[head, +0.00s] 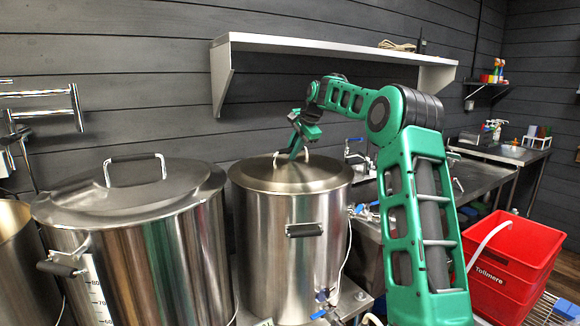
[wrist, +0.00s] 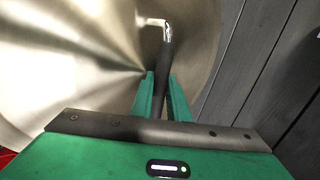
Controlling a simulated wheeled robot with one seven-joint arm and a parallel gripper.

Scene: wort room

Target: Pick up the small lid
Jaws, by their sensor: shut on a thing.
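The small lid (head: 265,176) is round brushed steel and sits on top of the middle steel pot (head: 285,240) in the head view. In the wrist view the lid (wrist: 80,65) fills the left and middle. Its arched handle (wrist: 168,50) has a dark grip and a bright metal bend. My gripper (head: 296,152) is above the lid at its handle. In the wrist view my gripper (wrist: 163,85) has its two green fingers on either side of the handle's dark grip, shut on it. The lid looks level on the pot; I cannot tell whether there is a gap below it.
A larger pot with its own lid (head: 135,190) stands close on the left. A sink counter (head: 480,180) and a red Tollmere bucket (head: 510,262) are on the right. The dark plank wall (wrist: 262,60) is close behind.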

